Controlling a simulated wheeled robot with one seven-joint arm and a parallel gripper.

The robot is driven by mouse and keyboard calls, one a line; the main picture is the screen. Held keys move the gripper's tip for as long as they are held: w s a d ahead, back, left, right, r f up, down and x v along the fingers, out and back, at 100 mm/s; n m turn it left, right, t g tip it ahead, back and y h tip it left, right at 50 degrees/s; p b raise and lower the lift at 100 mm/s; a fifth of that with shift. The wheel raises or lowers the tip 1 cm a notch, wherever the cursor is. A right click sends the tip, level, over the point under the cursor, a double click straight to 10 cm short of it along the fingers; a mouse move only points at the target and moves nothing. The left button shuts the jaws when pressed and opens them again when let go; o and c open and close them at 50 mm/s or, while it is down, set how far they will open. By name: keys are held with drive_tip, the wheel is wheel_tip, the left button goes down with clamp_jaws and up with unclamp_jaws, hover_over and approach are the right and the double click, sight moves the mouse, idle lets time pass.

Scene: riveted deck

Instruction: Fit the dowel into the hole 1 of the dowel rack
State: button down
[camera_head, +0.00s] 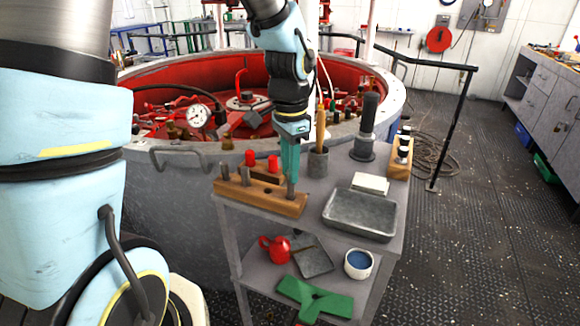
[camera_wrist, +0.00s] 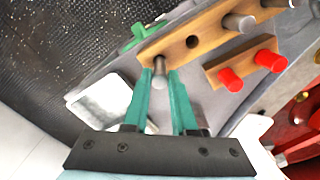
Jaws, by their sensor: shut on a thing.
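The dowel rack (camera_head: 256,199) is a long wooden block on the cart's top. It also shows in the wrist view (camera_wrist: 213,36). Grey dowels stand at its left end in the head view. A dark empty hole (camera_wrist: 193,42) shows between them and my gripper. My gripper (camera_head: 290,178) points down over the rack's right end. In the wrist view its teal fingers (camera_wrist: 160,74) are shut on a grey dowel (camera_wrist: 159,66). The held dowel (camera_head: 291,189) looks upright at the rack's end position. I cannot tell whether its lower end is inside a hole.
A second wooden block with red pegs (camera_wrist: 237,70) lies behind the rack. A grey tray (camera_head: 360,215) is to the right. A cup with tools (camera_head: 318,163) and a dark cylinder on a base (camera_head: 367,130) stand behind. The lower shelf holds a red mug (camera_head: 275,248).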

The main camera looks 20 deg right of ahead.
drive_tip(key=shift+f+b, duration=0.6)
drive_tip(key=shift+f, duration=0.55)
idle(0.6)
drive_tip(key=c, duration=0.6)
unclamp_jaws()
drive_tip(key=shift+c, duration=0.2)
wheel_tip(320, 180, up, 11)
drive_tip(key=shift+f+b, duration=0.1)
drive_tip(key=shift+b, duration=0.25)
